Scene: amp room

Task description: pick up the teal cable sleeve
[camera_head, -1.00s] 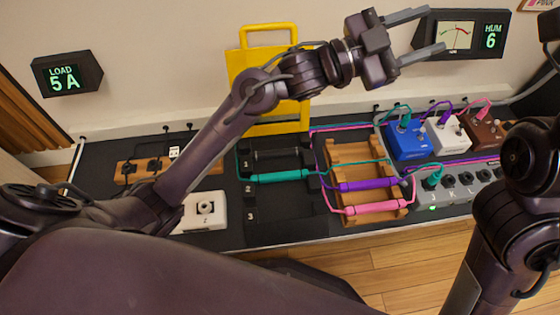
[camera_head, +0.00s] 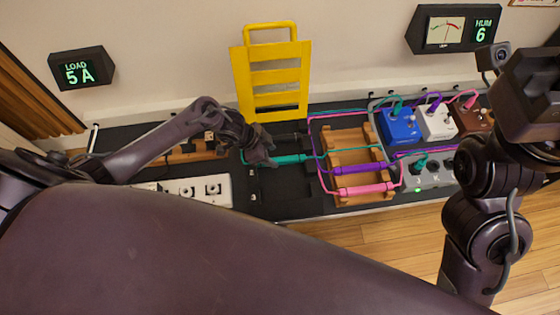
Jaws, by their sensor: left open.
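The teal cable sleeve (camera_head: 292,159) lies level across the black tray (camera_head: 285,182), left of the wooden rack. Teal cables run from both its ends. My left gripper (camera_head: 262,157) is open at the left end of the teal sleeve and covers part of that end. I cannot tell whether the fingers touch it or are around it. My right arm stands at the right edge of the view, and its fingers do not show.
The wooden rack (camera_head: 337,143) holds a purple sleeve (camera_head: 358,169) and a pink sleeve (camera_head: 364,189). A yellow frame (camera_head: 273,78) stands behind. Blue (camera_head: 400,126), white (camera_head: 437,121) and brown pedals stand at the right. A white switch box (camera_head: 190,191) lies at the left.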

